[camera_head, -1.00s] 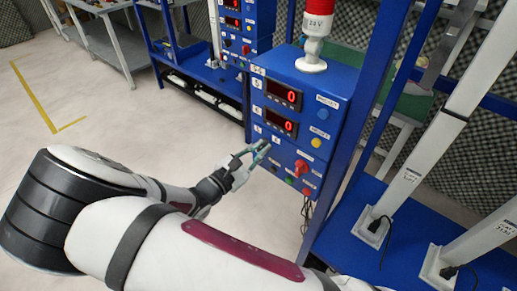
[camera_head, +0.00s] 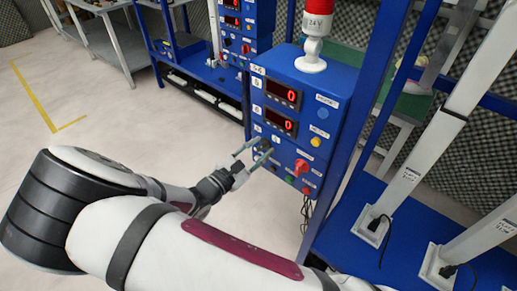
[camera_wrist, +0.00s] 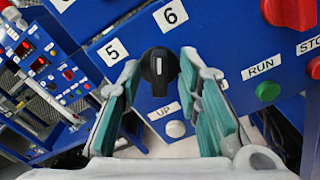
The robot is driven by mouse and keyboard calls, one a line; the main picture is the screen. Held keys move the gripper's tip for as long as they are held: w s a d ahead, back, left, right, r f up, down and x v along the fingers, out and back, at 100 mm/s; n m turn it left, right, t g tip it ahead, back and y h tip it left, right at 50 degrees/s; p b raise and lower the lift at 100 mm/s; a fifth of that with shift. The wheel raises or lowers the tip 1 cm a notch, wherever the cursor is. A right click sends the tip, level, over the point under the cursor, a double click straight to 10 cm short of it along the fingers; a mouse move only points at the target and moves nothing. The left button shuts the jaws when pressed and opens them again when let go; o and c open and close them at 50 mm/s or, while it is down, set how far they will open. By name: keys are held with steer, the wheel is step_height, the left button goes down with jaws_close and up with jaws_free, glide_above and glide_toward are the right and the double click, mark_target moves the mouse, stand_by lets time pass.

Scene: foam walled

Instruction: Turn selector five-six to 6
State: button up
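The selector (camera_wrist: 160,70) is a black round knob with a raised grip and a white mark, set on the blue panel (camera_head: 321,89). The label 5 (camera_wrist: 113,51) is to its left and the label 6 (camera_wrist: 171,13) is above it. In the wrist view the white mark points up the picture, closer in direction to 6 than to 5. My gripper (camera_wrist: 160,62) is open, with one teal-padded finger on each side of the knob. I see a gap on both sides.
Below the knob is a white button (camera_wrist: 176,129) labelled UP. A green RUN button (camera_wrist: 268,91) and a red rotary switch (camera_wrist: 290,12) are to the right. Two red displays (camera_head: 283,93) both show 0. A blue post (camera_head: 365,100) stands right of the panel.

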steer(key=v, duration=1.2)
steer(key=shift+r, duration=0.1)
stand_by(0.4)
steer(key=s+d+r+m+g+y+p, duration=0.1)
steer(key=s+d+r+m+g, duration=0.1)
steer(key=d+r+m+g, duration=0.65)
steer(key=s+d+r+m+g+y+p, duration=0.15)
steer(key=d+r+m+g, duration=0.45)
steer(key=d, duration=0.6)
steer(key=s+d+r+m+t+y, duration=0.2)
steer(key=s+d+r+m+y, duration=0.2)
steer(key=s+r, duration=0.3)
steer(key=s+d+r+m+t+y, duration=0.2)
steer(key=s+d+r+m+y, duration=0.1)
steer(key=s+r, duration=0.4)
steer(key=shift+s+d+m+y+p, duration=0.4)
steer(key=shift+s+d+y, duration=0.4)
steer(key=shift+s, duration=0.4)
